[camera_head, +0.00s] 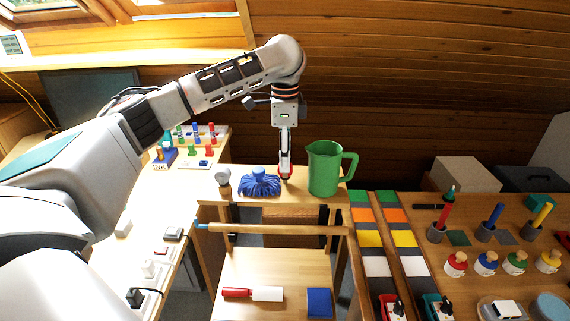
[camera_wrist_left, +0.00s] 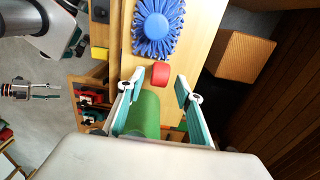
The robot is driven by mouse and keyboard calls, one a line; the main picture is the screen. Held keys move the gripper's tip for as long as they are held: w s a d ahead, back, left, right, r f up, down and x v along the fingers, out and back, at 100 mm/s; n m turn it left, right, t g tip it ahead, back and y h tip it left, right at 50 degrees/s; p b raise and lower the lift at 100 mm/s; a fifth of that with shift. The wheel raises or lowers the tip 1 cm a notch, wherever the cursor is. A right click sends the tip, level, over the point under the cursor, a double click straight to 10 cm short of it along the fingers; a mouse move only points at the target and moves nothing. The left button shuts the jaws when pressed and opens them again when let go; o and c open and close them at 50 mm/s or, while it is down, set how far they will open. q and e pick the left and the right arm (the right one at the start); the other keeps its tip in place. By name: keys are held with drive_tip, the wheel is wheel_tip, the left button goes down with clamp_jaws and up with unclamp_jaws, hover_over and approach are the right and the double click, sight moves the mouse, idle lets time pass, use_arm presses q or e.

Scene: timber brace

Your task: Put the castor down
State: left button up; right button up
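A small thing with a red top, which I take to be the castor (camera_wrist_left: 160,73), stands on the wooden bench top in the left wrist view. It lies between the fingertips of my left gripper (camera_wrist_left: 160,88), with a gap on both sides. In the head view my left gripper (camera_head: 285,172) points straight down at the bench, between a blue brush (camera_head: 260,184) and a green jug (camera_head: 325,170). The castor is mostly hidden there behind the fingers. My right gripper (camera_wrist_left: 46,92) shows small at the left of the wrist view, its fingers apart and empty.
The jug stands close to the right of my left gripper, the brush close to the left. A wooden rod (camera_head: 280,229) runs before the bench. A red-handled scraper (camera_head: 250,294) lies lower down.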

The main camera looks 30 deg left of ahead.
use_arm(q)
wheel_tip(320, 180, up, 10)
idle(0.4)
drive_tip(key=shift+s+f, duration=0.1)
drive_tip(key=shift+f, duration=0.05)
idle(0.3)
